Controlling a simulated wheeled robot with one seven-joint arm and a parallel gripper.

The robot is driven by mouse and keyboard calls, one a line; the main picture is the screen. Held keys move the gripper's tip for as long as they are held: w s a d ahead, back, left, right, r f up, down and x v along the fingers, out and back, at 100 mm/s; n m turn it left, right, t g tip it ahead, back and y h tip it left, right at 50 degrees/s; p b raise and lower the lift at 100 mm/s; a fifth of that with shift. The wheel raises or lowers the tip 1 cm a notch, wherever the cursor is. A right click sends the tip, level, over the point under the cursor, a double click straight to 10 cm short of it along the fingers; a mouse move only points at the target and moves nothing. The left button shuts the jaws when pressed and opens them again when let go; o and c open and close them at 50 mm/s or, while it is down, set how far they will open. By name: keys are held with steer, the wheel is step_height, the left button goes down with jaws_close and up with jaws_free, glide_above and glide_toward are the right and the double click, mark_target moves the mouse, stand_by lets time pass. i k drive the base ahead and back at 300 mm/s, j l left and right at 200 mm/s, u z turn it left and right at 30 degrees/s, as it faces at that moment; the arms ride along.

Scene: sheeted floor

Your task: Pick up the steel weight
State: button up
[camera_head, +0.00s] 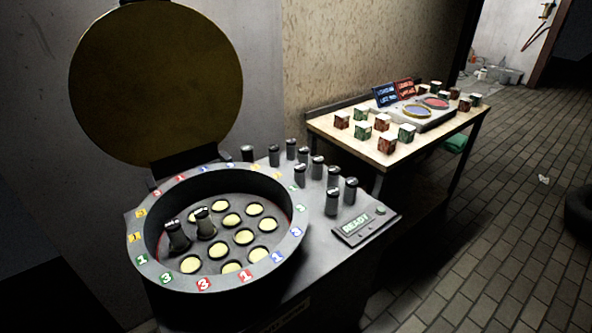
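I cannot single out a steel weight for certain. Several dark grey cylinders with pale tops, such as this near one (332,201), stand upright on the flat top of a machine. Two similar cylinders stand inside the machine's round drum (293,228), one at the left (177,237) and one beside it (205,222). I cannot tell whether any of these is the weight. The drum also holds several pale yellow round sockets. My gripper is not in view.
The drum's big round lid (155,85) stands open against the wall. A panel (366,226) reads "READY". Behind, a wooden table (330,127) holds several small boxes, two signs and a two-pan device (425,121). Brick floor (500,240) is open at right; a tyre-like object (580,213) lies there.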

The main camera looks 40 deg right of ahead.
mark_target(300, 169)
steer(key=i+l+u, duration=0.2)
steer(key=i, duration=0.3)
steer(key=i+l+u, duration=0.25)
steer(key=i, duration=0.25)
